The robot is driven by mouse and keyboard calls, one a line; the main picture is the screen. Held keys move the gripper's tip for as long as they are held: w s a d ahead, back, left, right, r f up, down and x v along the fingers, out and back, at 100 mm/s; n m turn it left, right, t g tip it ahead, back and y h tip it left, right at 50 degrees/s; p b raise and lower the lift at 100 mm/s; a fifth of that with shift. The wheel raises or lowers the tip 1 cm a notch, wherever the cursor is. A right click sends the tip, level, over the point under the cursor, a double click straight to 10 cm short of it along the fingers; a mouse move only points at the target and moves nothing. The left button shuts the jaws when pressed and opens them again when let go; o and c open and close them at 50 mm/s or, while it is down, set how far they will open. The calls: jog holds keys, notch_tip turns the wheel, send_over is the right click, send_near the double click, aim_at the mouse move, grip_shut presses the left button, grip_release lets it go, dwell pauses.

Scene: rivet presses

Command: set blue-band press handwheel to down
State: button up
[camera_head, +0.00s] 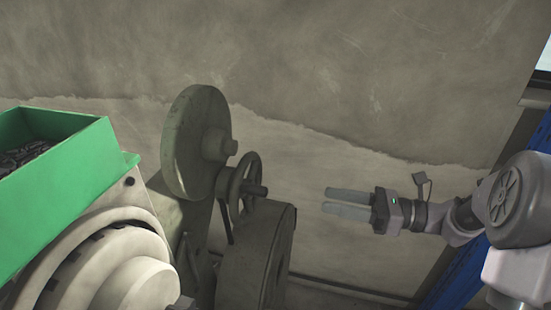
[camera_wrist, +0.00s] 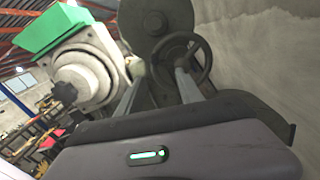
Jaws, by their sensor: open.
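A dark spoked handwheel (camera_head: 233,188) is on the grey press, in front of a large round disc (camera_head: 185,140). A short peg sticks out to the right from it. The handwheel also shows in the wrist view (camera_wrist: 208,55), upper right of centre, behind the right finger. My gripper (camera_head: 326,201) is open and empty, to the right of the handwheel with a clear gap, its fingers pointing at the press. The fingers also show in the wrist view (camera_wrist: 157,80). No blue band is visible on this press, and the wheel's setting cannot be told.
A rounded grey housing (camera_head: 258,262) stands below the handwheel, close under the line to it. A green hopper (camera_head: 70,170) sits on a pale round machine (camera_head: 130,275) at the left. A stained wall (camera_head: 330,80) is behind. Open space lies between gripper and wheel.

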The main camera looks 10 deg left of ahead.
send_near(258, 191)
jog(key=a, duration=0.3)
jog(key=w+a, duration=0.1)
jog(key=a, duration=0.2)
jog(key=w+a+p, duration=0.1)
jog(key=a, duration=0.2)
jog(key=shift+a+f, duration=0.1)
jog(key=shift+f, duration=0.25)
jog(key=shift+w+a, duration=0.2)
jog(key=shift+a, duration=0.3)
jog(key=shift+c, duration=0.4)
grip_shut()
